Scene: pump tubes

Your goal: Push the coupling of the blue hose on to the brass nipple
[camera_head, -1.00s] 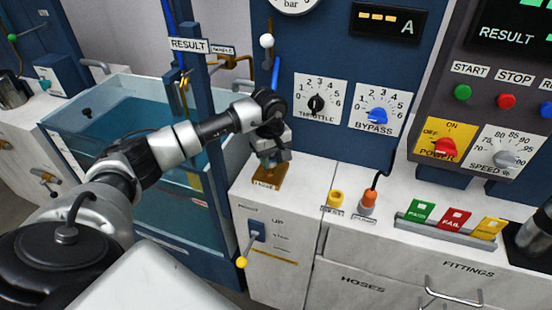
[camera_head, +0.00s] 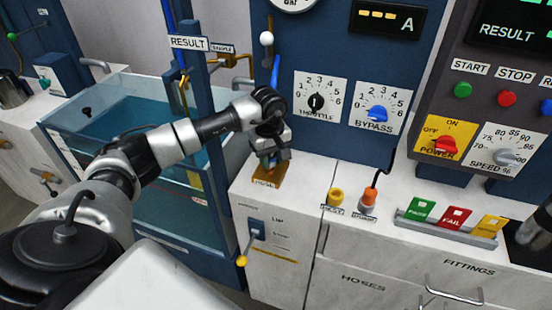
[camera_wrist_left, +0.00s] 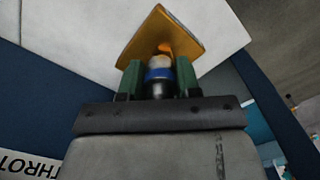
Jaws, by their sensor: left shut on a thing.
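My left gripper (camera_head: 271,160) is low over a brass-coloured plate (camera_head: 266,178) on the white counter. In the left wrist view its green fingers (camera_wrist_left: 158,80) are shut on the coupling (camera_wrist_left: 159,74), a metal piece with a blue band. The coupling's pale end points at the plate (camera_wrist_left: 140,45). An orange-brass bit, perhaps the nipple (camera_wrist_left: 165,47), shows just beyond that end. I cannot tell whether the coupling is touching it or around it. A length of blue hose (camera_head: 275,72) rises behind my left arm in the head view. My right gripper is not in view.
A yellow fitting (camera_head: 335,195) and an orange fitting with a black lead (camera_head: 369,196) stand to the right on the counter. A glass-walled water tank (camera_head: 135,100) is at left. A yellow-tipped lever (camera_head: 242,260) sticks out of the cabinet front.

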